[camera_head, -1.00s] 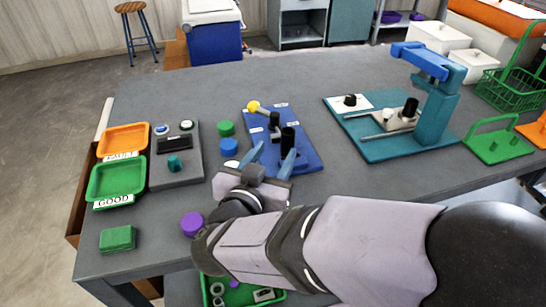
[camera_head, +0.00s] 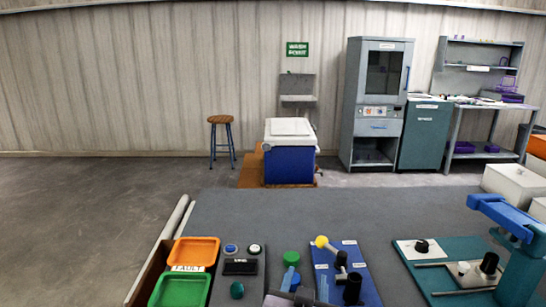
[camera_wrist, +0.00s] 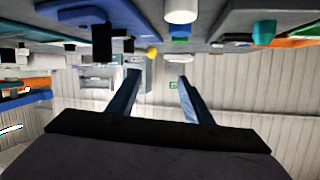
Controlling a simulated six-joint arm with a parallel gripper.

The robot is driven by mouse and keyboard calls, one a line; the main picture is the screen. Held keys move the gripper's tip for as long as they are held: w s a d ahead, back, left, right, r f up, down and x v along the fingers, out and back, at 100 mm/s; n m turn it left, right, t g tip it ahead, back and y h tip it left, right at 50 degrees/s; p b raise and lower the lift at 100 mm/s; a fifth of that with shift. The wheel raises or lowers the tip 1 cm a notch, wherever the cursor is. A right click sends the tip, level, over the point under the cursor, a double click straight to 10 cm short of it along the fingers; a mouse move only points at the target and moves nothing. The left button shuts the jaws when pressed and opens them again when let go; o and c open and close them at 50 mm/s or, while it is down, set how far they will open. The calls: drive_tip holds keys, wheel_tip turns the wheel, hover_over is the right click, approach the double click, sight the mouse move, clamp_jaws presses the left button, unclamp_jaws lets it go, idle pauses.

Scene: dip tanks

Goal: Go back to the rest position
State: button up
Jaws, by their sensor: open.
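My gripper (camera_head: 307,286) is at the bottom edge of the head view, low in the picture, with its two blue fingers apart and nothing seen between them. In the wrist view my gripper (camera_wrist: 158,80) also shows its fingers spread, with the far wall behind the gap. In the head view it lies left of the blue fixture plate (camera_head: 321,257), and its left finger overlaps the place just below the green round piece (camera_head: 291,258). Most of my arm is out of view.
The blue plate carries a yellow-knobbed lever (camera_head: 321,242) and a black cylinder (camera_head: 352,289). A teal press (camera_head: 520,255) stands to the right. Orange (camera_head: 196,250) and green (camera_head: 180,291) trays and a grey button panel (camera_head: 223,291) are left. The table's far part (camera_head: 330,212) is clear.

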drive_tip(key=a+n+y+p, duration=0.1)
drive_tip(key=a+n+g+y+p, duration=0.1)
drive_tip(key=a+y+p, duration=0.1)
drive_tip(key=shift+w+r+g, duration=0.1)
drive_tip(key=shift+w+g, duration=0.2)
drive_tip(key=shift+w, duration=0.05)
drive_tip(key=s+f+n+g+y+p, duration=0.1)
drive_tip(key=s+g+p, duration=0.1)
drive_tip(key=s+f+n+g+y+p, duration=0.1)
drive_tip(key=s+f+g+p, duration=0.1)
drive_tip(key=shift+s+f+g, duration=0.2)
drive_tip(key=shift+s+g, duration=0.1)
drive_tip(key=s+d+g+p, duration=0.1)
drive_tip(key=s, duration=0.1)
drive_tip(key=s+d+f+g+p, duration=0.1)
drive_tip(key=s, duration=0.1)
drive_tip(key=s+d+g+p, duration=0.1)
drive_tip(key=shift+s+d+f, duration=0.15)
drive_tip(key=shift+s+f, duration=0.2)
drive_tip(key=shift+s, duration=0.05)
drive_tip(key=s+d+g+h+p, duration=0.2)
drive_tip(key=s+d+g, duration=0.3)
drive_tip(key=s+d, duration=0.2)
drive_tip(key=shift+s+p, duration=0.3)
drive_tip(key=shift+s, duration=0.95)
